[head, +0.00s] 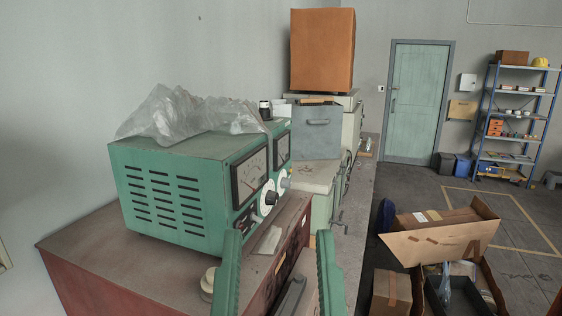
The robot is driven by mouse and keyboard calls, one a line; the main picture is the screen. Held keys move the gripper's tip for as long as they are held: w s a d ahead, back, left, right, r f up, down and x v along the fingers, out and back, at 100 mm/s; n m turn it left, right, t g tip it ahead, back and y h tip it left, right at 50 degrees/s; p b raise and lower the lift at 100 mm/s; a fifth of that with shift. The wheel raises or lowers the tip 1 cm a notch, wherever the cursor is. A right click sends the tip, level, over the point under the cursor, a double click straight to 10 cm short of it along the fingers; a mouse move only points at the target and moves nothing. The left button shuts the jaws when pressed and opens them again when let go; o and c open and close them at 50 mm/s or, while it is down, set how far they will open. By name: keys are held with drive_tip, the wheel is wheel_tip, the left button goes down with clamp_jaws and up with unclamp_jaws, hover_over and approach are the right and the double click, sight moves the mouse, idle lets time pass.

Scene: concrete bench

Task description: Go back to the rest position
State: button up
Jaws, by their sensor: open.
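The task names no other object. At the bottom edge, two upright green bars (228,275) stand close to the camera with a dark grey piece between them.
A green metered instrument (180,195) with crumpled clear plastic (170,115) on top sits on a reddish-brown cabinet (85,250). Behind it are a grey box (317,130) and a large orange-brown box (322,50). Open cardboard boxes (440,235) stand at right.

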wheel_tip(320, 180, up, 14)
drive_tip(key=p, duration=0.9)
drive_tip(key=shift+f+p, duration=0.15)
drive_tip(key=shift+p, duration=0.25)
drive_tip(key=shift+a, duration=0.1)
